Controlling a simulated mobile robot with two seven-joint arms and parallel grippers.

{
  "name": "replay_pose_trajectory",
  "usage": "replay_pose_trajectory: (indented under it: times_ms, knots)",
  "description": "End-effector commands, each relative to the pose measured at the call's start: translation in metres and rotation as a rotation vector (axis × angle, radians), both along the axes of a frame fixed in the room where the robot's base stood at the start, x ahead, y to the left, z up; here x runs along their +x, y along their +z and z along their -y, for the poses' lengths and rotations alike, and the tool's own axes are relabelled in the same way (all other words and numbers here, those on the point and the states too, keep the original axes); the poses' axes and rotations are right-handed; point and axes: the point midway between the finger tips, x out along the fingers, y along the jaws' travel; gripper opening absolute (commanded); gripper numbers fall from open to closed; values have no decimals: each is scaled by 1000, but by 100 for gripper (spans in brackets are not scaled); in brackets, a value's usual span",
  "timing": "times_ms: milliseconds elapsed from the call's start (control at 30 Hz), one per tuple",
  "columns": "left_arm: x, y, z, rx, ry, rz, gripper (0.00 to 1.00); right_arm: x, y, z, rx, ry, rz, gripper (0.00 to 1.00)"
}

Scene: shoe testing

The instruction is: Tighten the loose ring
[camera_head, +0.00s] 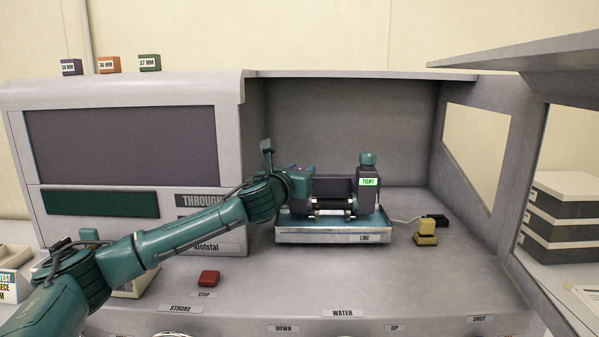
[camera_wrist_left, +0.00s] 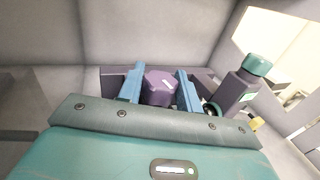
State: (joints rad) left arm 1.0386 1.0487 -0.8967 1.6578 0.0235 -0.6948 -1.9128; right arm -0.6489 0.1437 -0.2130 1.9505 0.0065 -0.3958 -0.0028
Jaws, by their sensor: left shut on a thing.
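My left gripper (camera_head: 300,182) reaches into the open bay of the machine, at the left end of a dark fixture (camera_head: 333,187) on a blue-edged tray (camera_head: 330,237). In the left wrist view, its two blue fingers (camera_wrist_left: 159,84) are shut on a purple, faceted ring (camera_wrist_left: 159,88), one finger on each side. The ring is mostly hidden by the arm in the head view. A dark post with a teal cap (camera_head: 368,159) stands at the right of the fixture. Its green display (camera_head: 370,182) reads "TIGHT". My right gripper is out of view.
A yellow block (camera_head: 426,231) stands right of the tray, by a cable. A red button (camera_head: 209,278) marked STOP is on the front deck. Purple, orange (camera_head: 109,64) and green size blocks sit on top of the left housing. Walls enclose the bay.

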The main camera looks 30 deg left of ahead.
Motion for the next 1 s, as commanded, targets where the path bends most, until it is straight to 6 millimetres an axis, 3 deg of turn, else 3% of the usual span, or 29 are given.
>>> replay_pose_trajectory:
  times_ms: [333,867,900,1000]
  knots:
    - [0,0,-1,1,-139,0,12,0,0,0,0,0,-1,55]
    - [0,0,0,0,-163,0,12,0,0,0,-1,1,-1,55]
    - [0,0,0,0,-163,0,37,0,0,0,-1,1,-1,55]
    - [0,0,0,0,-163,0,45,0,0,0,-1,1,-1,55]
